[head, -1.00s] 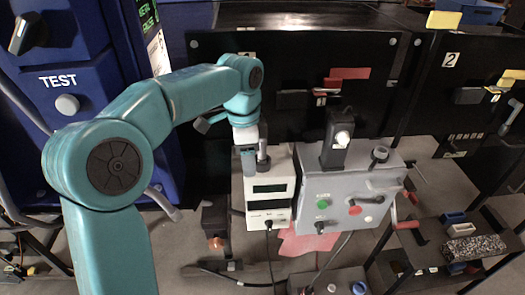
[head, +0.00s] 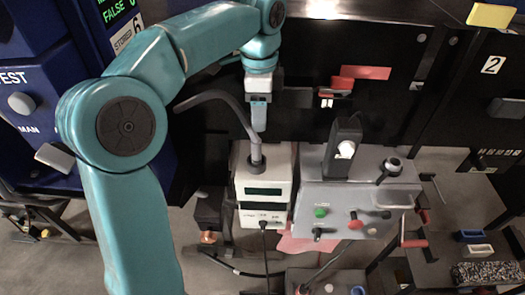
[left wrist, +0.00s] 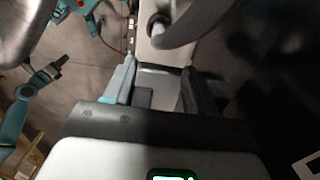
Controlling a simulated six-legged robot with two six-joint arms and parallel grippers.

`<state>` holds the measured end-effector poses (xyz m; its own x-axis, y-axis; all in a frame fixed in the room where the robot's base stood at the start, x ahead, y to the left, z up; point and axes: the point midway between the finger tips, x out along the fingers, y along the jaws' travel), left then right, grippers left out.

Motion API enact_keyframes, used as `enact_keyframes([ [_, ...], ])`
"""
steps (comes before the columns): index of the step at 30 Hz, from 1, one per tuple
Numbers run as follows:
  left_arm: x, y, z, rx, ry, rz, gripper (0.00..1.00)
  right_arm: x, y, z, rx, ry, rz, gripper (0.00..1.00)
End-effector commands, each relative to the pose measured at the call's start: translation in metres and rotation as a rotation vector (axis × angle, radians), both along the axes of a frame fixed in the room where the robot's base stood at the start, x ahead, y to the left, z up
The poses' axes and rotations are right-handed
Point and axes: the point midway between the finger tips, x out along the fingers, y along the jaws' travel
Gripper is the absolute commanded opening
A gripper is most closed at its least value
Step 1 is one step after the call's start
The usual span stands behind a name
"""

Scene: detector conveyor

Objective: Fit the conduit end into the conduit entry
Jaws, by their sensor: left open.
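The conduit is a dark grey curved hose (head: 229,107). In the head view it arcs down from the upper left to the conduit entry, a dark collar (head: 256,163) on top of the white box (head: 265,188). Its lower end meets the collar; how deep it sits I cannot tell. My left gripper (head: 259,127) is just above the collar, beside the hose, pointing down. It is open and empty. In the left wrist view the hose (left wrist: 205,22) bends toward the collar (left wrist: 157,20), ahead of the open fingers (left wrist: 152,85). My right gripper is not in view.
A grey control box (head: 355,205) with knobs, a crank and a black upright piece (head: 343,145) stands right of the white box. A blue TEST panel (head: 40,75) is at the left. Cables run along the floor in front.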

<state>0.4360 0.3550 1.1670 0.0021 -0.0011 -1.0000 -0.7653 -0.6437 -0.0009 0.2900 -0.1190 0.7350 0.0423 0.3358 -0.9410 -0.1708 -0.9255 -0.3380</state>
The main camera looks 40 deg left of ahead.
Motion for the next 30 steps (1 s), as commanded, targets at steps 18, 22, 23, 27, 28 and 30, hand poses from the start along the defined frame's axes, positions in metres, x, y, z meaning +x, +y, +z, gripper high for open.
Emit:
enact_keyframes([
  [18,-0.011,0.004,-0.086,-0.002,0.007,0.003,0.56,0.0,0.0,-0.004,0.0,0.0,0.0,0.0],
  [22,-0.011,0.006,-0.108,-0.001,0.006,0.001,0.56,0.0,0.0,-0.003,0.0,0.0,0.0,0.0],
  [23,-0.011,0.006,-0.111,-0.001,0.006,0.001,0.56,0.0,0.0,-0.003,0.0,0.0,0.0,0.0],
  [27,-0.009,0.006,-0.119,-0.001,0.002,0.001,0.56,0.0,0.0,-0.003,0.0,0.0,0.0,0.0],
  [28,-0.009,0.006,-0.12,-0.001,0.002,0.001,0.56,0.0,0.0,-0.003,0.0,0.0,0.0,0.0],
  [30,-0.008,0.006,-0.12,0.0,0.001,0.001,0.56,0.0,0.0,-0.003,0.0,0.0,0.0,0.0],
])
